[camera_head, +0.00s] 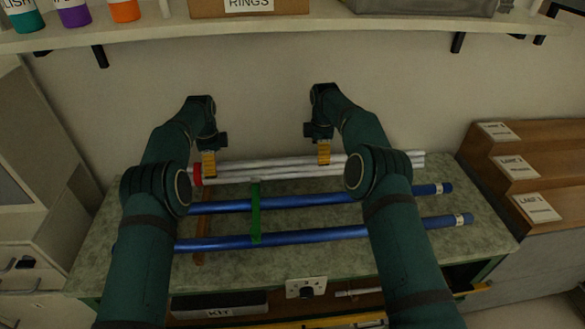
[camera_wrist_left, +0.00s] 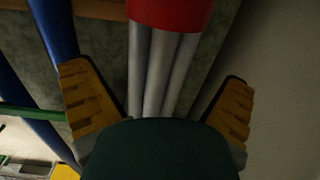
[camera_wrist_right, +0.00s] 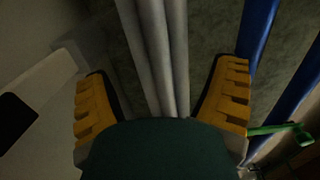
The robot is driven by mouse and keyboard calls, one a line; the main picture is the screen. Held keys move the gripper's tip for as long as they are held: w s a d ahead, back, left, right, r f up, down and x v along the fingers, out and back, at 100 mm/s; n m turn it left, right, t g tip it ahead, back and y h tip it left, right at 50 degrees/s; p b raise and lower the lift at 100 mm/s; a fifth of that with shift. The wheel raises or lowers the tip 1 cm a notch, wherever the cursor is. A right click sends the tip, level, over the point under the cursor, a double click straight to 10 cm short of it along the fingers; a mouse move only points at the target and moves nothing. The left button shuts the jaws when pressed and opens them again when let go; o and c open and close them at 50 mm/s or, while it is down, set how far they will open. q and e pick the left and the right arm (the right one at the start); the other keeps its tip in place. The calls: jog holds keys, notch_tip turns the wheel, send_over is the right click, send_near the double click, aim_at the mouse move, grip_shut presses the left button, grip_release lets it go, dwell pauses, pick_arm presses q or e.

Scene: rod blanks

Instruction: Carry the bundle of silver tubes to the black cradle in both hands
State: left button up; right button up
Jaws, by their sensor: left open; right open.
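The bundle of silver tubes (camera_head: 285,171) lies along the back of the worktop, with a red band (camera_head: 197,175) near its left end. My left gripper (camera_head: 209,163) is at the bundle's left part, near the red band. In the left wrist view its open yellow fingers stand on either side of the tubes (camera_wrist_left: 160,75), apart from them. My right gripper (camera_head: 324,153) is at the bundle further right. In the right wrist view its open fingers straddle the tubes (camera_wrist_right: 160,60) without gripping. I cannot make out a black cradle in any view.
Labelled wooden steps (camera_head: 520,170) stand at the right. A shelf (camera_head: 300,22) with containers hangs above. A KIT box (camera_head: 218,303) sits below.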

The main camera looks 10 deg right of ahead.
pick_arm(q)
jog(key=shift+f, duration=3.05)
pick_arm(e)
jog(key=shift+f, duration=3)
pick_arm(q)
jog(key=c, duration=1.1)
pick_arm(e)
jog(key=c, duration=1)
pick_arm(q)
jog(key=shift+w, duration=0.1)
jog(key=shift+c, duration=0.5)
pick_arm(e)
jog(key=shift+w, duration=0.1)
jog(key=shift+r, duration=0.1)
